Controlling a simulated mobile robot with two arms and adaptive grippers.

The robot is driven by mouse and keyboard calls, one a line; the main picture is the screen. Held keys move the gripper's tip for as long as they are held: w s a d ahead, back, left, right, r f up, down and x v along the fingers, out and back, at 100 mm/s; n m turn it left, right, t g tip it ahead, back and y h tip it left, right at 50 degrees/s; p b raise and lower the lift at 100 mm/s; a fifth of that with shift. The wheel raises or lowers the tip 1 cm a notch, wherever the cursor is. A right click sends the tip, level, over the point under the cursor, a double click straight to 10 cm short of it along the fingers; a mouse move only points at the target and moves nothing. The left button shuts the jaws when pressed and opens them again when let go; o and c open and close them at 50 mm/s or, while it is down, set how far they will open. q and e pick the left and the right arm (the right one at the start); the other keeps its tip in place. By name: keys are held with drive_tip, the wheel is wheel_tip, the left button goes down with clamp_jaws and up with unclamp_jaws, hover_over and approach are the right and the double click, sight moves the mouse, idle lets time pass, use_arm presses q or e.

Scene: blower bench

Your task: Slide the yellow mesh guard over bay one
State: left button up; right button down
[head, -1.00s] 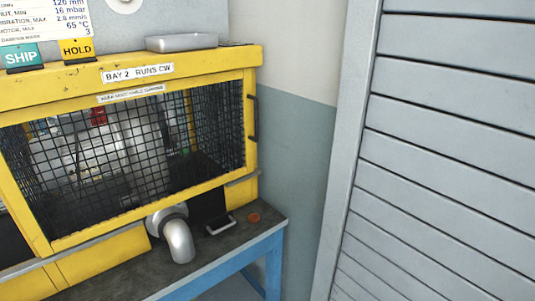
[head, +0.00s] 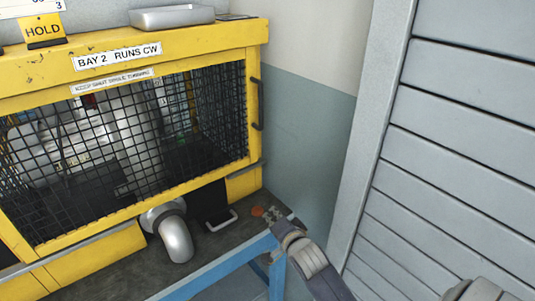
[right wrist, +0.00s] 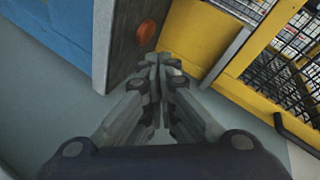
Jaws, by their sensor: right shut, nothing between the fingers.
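The yellow mesh guard (head: 120,135) has a yellow frame and black wire mesh. It stands over the bay labelled "BAY 2 RUNS CW" in the head view. A dark handle (head: 256,104) is on its right end. The guard's corner also shows at the right of the right wrist view (right wrist: 268,45). My right gripper (head: 272,213) is at the bench's right front corner, below and right of the guard, apart from the handle. Its fingers are together and empty in the right wrist view (right wrist: 157,62). My left gripper is not in view. Bay one is not in view.
A silver pipe elbow (head: 175,238) sticks out below the guard. An orange disc (head: 257,211) lies on the dark bench top (head: 212,247) beside my right gripper. A metal tray (head: 172,17) sits on top. A grey slatted shutter (head: 455,140) stands at the right.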

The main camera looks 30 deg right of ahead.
drive_tip(key=w+d+r+m+t+h, duration=0.1)
drive_tip(key=w+d+r+m+t, duration=0.4)
drive_tip(key=r, duration=0.6)
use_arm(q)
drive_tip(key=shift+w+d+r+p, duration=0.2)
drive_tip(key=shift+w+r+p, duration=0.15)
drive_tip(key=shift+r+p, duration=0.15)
use_arm(e)
drive_tip(key=w+d+m+g, duration=0.1)
drive_tip(key=w+d, duration=0.2)
drive_tip(key=w, duration=0.7)
drive_tip(key=shift+f, duration=0.2)
